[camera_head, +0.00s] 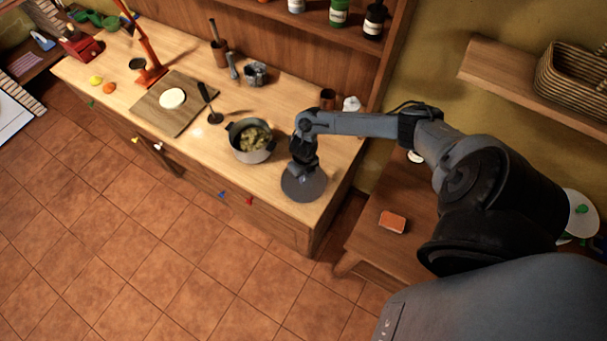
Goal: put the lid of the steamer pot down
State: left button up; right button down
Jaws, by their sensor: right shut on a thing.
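The steamer pot (241,149) stands open on the wooden counter, with pale yellowish-green food visible inside. Its round grey lid (304,188) is just to the right of the pot, over the counter's right end. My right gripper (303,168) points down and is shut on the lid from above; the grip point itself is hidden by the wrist. I cannot tell whether the lid touches the counter or hangs slightly above it. My left gripper is not in view.
A cutting board (151,116) with a round white item (172,98) lies left of the pot. A brown cup (327,97) is at the back right. The counter's front edge is near the lid.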

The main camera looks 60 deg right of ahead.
jog(key=shift+d+f, duration=0.1)
jog(key=shift+f, duration=0.2)
jog(key=c, duration=1)
grip_release()
jog(key=shift+r, duration=0.1)
